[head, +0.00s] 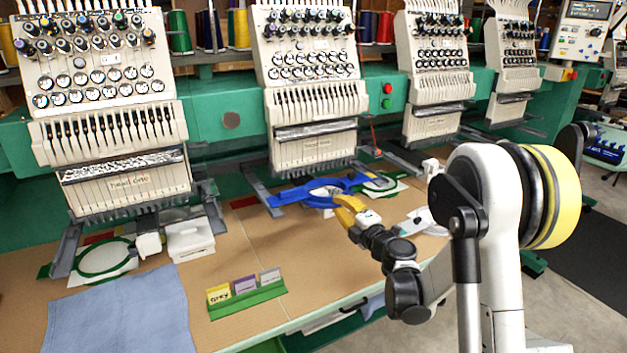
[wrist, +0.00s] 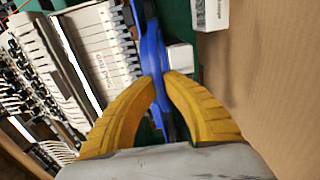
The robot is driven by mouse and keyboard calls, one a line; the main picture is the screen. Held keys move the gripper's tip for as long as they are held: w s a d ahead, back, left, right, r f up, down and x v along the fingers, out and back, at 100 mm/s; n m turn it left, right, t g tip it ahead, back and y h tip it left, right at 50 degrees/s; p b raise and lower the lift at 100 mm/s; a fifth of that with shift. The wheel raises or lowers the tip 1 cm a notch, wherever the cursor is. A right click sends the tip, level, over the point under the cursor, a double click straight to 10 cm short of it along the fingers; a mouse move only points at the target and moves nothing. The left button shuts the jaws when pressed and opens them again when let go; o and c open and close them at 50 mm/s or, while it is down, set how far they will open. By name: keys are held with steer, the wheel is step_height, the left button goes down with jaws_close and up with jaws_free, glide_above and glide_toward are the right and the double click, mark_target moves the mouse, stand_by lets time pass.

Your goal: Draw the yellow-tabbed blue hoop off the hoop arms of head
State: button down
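The blue hoop (head: 290,194) is below the second sewing head (head: 312,150), a flat ring with a wide bar on each side. Its left bar meets the front end of the grey left hoop arm (head: 262,190); I cannot tell whether it is still seated there. The right hoop arm (head: 402,164) reaches out behind its right side. My gripper (head: 345,208) has its yellow fingers at the hoop's front edge. In the wrist view my gripper (wrist: 162,80) is shut on the blue hoop (wrist: 152,45), seen edge-on. I cannot make out its yellow tab, perhaps hidden by the fingers.
A green hoop (head: 383,183) lies right of the blue one, another (head: 105,260) under the left head. A white box (head: 190,240), a blue cloth (head: 120,315) and a green card holder (head: 245,297) are on the table. The brown tabletop (head: 315,255) before the blue hoop is clear.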

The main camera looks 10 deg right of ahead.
steer(key=shift+b+v, duration=0.35)
steer(key=shift+v, duration=1.65)
steer(key=c, duration=1.5)
jaws_free()
